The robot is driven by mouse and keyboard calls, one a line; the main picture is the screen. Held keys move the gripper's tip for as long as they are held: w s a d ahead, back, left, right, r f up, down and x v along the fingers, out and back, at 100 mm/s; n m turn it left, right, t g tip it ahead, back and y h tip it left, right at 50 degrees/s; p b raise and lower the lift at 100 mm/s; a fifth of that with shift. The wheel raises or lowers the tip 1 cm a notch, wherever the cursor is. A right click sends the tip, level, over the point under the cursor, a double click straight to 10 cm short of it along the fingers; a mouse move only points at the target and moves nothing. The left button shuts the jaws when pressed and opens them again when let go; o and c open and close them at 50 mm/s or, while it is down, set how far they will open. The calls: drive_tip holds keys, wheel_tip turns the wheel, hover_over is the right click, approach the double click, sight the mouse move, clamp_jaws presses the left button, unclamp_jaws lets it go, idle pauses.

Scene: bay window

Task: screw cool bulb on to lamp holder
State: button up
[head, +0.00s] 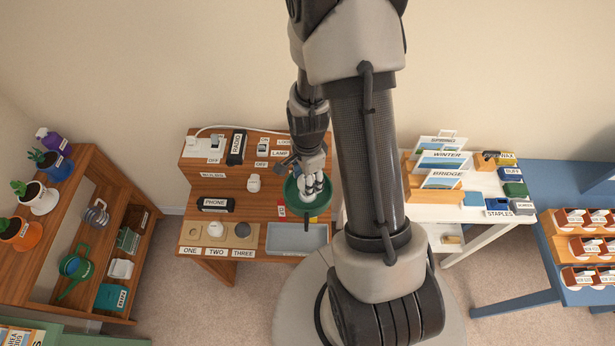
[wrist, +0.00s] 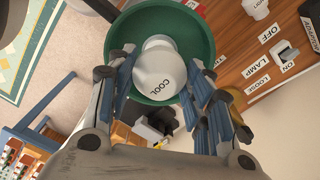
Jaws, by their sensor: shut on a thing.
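The cool bulb (wrist: 158,72) is white, with COOL printed on its round end, which faces the wrist camera. My gripper (wrist: 160,80) is shut on it, with a blue-padded finger on each side. The bulb sits inside the green bowl-shaped lamp shade (wrist: 196,28), and its base points into the shade. The lamp holder behind the bulb is hidden, so I cannot tell how far the threads are engaged. In the head view, my gripper (head: 311,184) reaches down into the green shade (head: 291,199) over the wooden desk.
A shelf with plants stands left. A white table (head: 450,213) with picture cards stands right of my arm.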

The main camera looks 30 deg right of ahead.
drive_tip(key=shift+f+b, duration=0.45)
drive_tip(key=shift+f, duration=0.15)
drive_tip(key=o, duration=0.7)
wheel_tip(320, 180, up, 12)
idle(0.8)
drive_tip(key=shift+r, duration=0.1)
drive_tip(key=s+a+r+n+t+b, duration=0.1)
drive_tip(key=s+a+n+t+b, duration=0.1)
drive_tip(key=s+a+n+b, duration=0.3)
drive_tip(key=s+a+r+n+t+b, duration=0.1)
drive_tip(key=s+a+n+t+b, duration=0.1)
drive_tip(key=s+a+n+b, duration=0.3)
drive_tip(key=s+n+b, duration=0.3)
drive_tip(key=n+b, duration=0.3)
drive_tip(key=n, duration=0.2)
drive_tip(key=shift+s+a+r+n+t+b, duration=0.15)
drive_tip(key=shift+s+a+n+t+b, duration=0.15)
drive_tip(key=shift+n+b, duration=0.1)
